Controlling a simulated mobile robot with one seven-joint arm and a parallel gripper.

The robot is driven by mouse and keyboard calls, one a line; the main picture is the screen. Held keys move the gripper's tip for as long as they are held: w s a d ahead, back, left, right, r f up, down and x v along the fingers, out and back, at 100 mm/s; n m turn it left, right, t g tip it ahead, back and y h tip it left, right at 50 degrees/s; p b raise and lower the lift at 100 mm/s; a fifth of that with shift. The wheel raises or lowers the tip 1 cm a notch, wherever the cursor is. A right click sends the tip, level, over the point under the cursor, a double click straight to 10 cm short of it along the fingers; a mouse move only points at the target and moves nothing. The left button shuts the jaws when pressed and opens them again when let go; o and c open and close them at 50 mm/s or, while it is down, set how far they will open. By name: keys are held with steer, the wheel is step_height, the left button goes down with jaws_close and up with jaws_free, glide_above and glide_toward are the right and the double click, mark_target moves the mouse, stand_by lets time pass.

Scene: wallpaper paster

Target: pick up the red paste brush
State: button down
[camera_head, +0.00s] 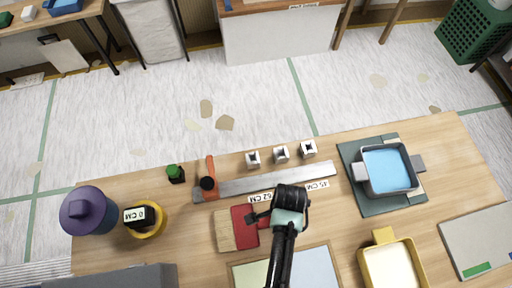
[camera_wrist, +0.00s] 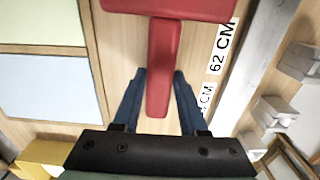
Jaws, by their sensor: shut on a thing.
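The red paste brush (camera_head: 240,226) lies on the wooden table in the head view, with its pale bristle end to the left. In the wrist view the brush's red head (camera_wrist: 170,8) is at the top and its red handle (camera_wrist: 160,60) runs down between the fingers. My gripper (camera_wrist: 158,80) is shut on the handle, with one blue finger on each side. In the head view my gripper (camera_head: 257,216) is at the right end of the brush and partly hides the handle. I cannot tell whether the brush is clear of the table.
A metal straightedge (camera_head: 265,184) with an orange handle lies behind the brush, with length labels beside it. Several small metal blocks (camera_head: 281,154) stand behind it. A purple container (camera_head: 88,211) and yellow tape roll (camera_head: 149,232) are left. A blue-filled tray (camera_head: 388,168) and yellow tray (camera_head: 366,262) are right.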

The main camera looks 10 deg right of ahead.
step_height(320, 180, up, 10)
stand_by(0.5)
steer(key=c, duration=1)
jaws_free()
steer(key=shift+c, duration=0.2)
jaws_close()
